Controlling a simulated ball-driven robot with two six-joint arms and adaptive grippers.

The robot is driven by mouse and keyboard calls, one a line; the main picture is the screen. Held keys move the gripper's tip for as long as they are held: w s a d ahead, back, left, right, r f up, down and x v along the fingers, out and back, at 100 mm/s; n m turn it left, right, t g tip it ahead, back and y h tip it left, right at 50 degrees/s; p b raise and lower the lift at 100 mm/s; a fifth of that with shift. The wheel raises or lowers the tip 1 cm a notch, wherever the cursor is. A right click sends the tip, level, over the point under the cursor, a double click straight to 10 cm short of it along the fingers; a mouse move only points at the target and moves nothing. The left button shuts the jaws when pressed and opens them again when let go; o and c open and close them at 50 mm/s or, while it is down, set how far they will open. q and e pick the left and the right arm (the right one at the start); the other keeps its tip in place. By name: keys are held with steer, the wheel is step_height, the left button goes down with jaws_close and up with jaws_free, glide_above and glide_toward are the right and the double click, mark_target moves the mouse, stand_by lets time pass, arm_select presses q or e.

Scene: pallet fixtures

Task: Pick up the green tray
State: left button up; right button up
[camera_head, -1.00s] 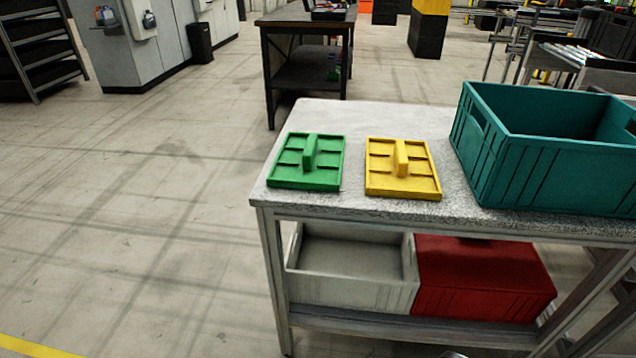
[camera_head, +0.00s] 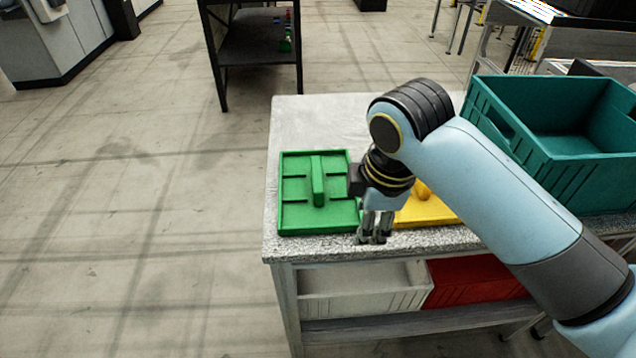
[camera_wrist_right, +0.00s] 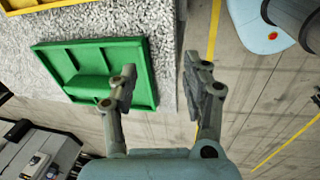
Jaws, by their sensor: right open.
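The green tray (camera_head: 297,215), with an upright central handle, lies flat at the left end of the table top in the head view. It also shows in the right wrist view (camera_wrist_right: 146,64), partly behind one finger. My right gripper (camera_head: 373,238) hangs at the table's front edge, just right of the green tray, with its fingers pointing down. In the right wrist view my right gripper (camera_wrist_right: 160,85) is open with nothing between its fingers. The gripper partly hides the yellow tray (camera_head: 428,211) in the head view. My left gripper is not in view.
A teal crate (camera_head: 560,165) stands on the speckled table (camera_head: 315,115) at the right. A grey bin (camera_head: 360,300) and a red bin (camera_head: 475,285) sit on the shelf below. The floor left of the table is clear.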

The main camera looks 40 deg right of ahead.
mark_target(317, 172)
steer(key=w+n, duration=0.3)
steer(key=w+r+n, duration=0.1)
steer(key=w+n, duration=0.2)
steer(key=w+d+n+g, duration=0.1)
steer(key=w+n, duration=0.3)
steer(key=shift+w+r, duration=0.1)
steer(key=shift+r, duration=0.15)
steer(key=w+r+n, duration=0.1)
steer(key=w+n, duration=0.1)
steer(key=w+r+n, duration=0.1)
steer(key=w+n, duration=0.1)
steer(key=n, duration=0.1)
steer(key=w+r+n+g, duration=0.1)
steer(key=w+n, duration=0.1)
steer(key=n, duration=0.1)
steer(key=shift+w+d+r+y, duration=0.25)
steer(key=shift+y, duration=0.15)
steer(key=shift+w+f+n, duration=0.1)
steer(key=shift+f+n, duration=0.1)
steer(key=shift+n, duration=0.1)
step_height(317, 172, down, 4)
steer(key=shift+r, duration=0.1)
steer(key=f, duration=0.6)
steer(key=shift+d+f, duration=0.15)
steer(key=shift+d, duration=0.1)
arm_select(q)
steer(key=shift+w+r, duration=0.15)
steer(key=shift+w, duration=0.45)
arm_select(e)
jaws_close()
